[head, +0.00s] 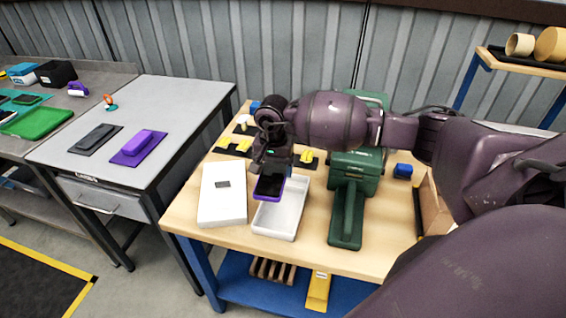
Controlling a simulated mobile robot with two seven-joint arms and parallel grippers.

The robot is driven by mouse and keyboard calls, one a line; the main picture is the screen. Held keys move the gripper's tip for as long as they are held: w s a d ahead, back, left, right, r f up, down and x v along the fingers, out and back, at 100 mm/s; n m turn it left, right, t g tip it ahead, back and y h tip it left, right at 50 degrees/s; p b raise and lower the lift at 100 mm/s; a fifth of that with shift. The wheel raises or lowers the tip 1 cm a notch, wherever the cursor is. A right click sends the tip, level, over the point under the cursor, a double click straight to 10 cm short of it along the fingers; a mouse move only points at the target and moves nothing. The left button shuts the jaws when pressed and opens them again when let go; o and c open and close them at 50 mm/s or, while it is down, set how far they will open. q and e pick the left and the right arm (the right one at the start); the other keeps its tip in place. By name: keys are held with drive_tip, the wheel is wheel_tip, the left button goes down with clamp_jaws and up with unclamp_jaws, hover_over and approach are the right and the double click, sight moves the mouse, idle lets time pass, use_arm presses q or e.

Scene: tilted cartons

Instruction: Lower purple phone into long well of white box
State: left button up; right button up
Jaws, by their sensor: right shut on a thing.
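A phone with a purple edge and dark screen (269,187) hangs from my right gripper (271,168), tilted, above the back left part of an open white box (289,222). The gripper is shut on the phone's upper end, and its fingers are small and dark here. The gripper and phone hide part of the box. Its inner walls are too small to tell the wells apart. I cannot tell whether the phone touches the box. My left gripper is not in view.
A flat white lid-like piece (223,205) lies left of the box. A green machine (347,205) stands close on its right. A grey table (165,101) on the left holds a purple object (139,144) and a dark one (94,138).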

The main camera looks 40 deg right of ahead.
sight(283, 206)
drive_tip(key=f, duration=0.1)
drive_tip(key=s+d+f+p, duration=0.1)
drive_tip(key=f, duration=0.1)
drive_tip(key=shift+s+d+f+m+p, duration=0.1)
drive_tip(key=shift+s+d+m+p, duration=0.2)
drive_tip(key=shift+m, duration=0.1)
drive_tip(key=shift+d+f, duration=0.1)
drive_tip(key=shift+f, duration=0.25)
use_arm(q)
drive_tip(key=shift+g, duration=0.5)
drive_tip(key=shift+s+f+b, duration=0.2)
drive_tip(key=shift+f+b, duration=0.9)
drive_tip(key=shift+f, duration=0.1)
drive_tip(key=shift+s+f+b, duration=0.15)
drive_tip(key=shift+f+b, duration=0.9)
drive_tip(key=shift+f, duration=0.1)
use_arm(e)
drive_tip(key=shift+f, duration=4.25)
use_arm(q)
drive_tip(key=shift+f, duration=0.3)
use_arm(e)
drive_tip(key=shift+f, duration=0.3)
drive_tip(key=o, duration=1)
drive_tip(key=shift+c, duration=0.8)
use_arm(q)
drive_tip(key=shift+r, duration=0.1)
